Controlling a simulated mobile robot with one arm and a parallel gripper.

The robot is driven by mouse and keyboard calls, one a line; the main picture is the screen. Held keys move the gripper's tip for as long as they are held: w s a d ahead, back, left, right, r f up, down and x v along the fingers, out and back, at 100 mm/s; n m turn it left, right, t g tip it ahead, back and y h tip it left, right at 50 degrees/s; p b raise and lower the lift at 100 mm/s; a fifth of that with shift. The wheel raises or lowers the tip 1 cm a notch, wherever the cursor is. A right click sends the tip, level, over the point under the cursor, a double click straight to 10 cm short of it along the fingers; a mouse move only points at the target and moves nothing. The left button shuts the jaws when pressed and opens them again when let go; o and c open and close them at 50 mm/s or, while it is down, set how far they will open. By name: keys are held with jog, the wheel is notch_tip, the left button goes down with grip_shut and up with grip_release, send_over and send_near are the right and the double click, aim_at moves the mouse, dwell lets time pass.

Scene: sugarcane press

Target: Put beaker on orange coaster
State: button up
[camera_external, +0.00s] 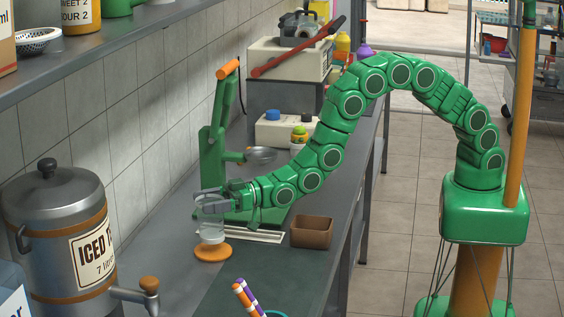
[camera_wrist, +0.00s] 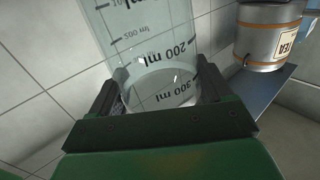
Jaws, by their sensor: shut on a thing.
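The clear beaker (camera_external: 212,229) is upright in my gripper (camera_external: 212,198), at or just above the orange coaster (camera_external: 212,252) on the counter. I cannot tell whether its base touches the coaster. In the wrist view the beaker (camera_wrist: 155,50) shows dark volume marks and stands between the two dark fingers of my gripper (camera_wrist: 155,95). My gripper is shut on the beaker. The coaster does not show in the wrist view.
A green press (camera_external: 222,140) with an orange handle stands behind my gripper. A brown box (camera_external: 311,232) is to the right on the counter (camera_external: 240,285). A metal iced tea dispenser (camera_external: 60,235) is at the left, and striped straws (camera_external: 245,298) are in front.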

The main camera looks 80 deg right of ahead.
aim_at(199, 215)
jog(key=shift+f, duration=1.55)
jog(key=shift+f, duration=0.15)
jog(key=o, duration=1.2)
jog(key=shift+o, duration=0.2)
jog(key=shift+d, duration=0.1)
jog(key=v, duration=0.7)
jog(key=shift+s, duration=0.2)
jog(key=shift+d, duration=0.1)
jog(key=shift+r, duration=0.25)
